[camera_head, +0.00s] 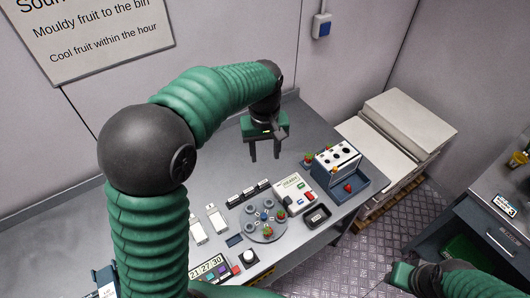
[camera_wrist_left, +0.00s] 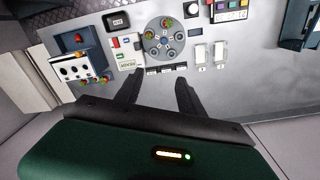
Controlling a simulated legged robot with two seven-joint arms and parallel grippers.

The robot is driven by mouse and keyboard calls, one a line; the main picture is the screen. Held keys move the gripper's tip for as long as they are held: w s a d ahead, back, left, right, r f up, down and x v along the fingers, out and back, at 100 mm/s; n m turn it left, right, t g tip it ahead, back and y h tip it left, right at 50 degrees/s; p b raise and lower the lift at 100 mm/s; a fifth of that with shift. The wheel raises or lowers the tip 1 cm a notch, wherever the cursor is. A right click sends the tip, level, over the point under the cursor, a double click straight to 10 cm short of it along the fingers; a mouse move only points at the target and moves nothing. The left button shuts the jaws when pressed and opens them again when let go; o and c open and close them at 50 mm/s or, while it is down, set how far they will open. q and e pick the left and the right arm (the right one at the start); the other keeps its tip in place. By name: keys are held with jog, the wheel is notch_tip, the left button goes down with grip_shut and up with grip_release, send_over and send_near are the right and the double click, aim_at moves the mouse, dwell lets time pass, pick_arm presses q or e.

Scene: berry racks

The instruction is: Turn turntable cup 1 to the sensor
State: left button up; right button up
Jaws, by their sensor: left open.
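The turntable (camera_head: 259,230) is a round grey disc on the bench, with several cup rings and red-and-green berries in some of them. It also shows in the left wrist view (camera_wrist_left: 164,35), upside down. The cup numbers are too small to read. A white box with a small display (camera_head: 297,192) stands at its right; I cannot tell if it is the sensor. My left gripper (camera_head: 264,155) hangs above the back of the bench, pointing down, behind the turntable and well apart from it. Its fingers (camera_wrist_left: 158,88) are apart and empty. My right arm's green end shows at lower right, its fingers not visible.
A white rack with holes in a blue tray (camera_head: 360,186) stands right of the turntable, with berries beside it.

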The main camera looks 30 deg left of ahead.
pick_arm(q)
jog(key=shift+r, duration=0.75)
jog(key=shift+c, duration=0.5)
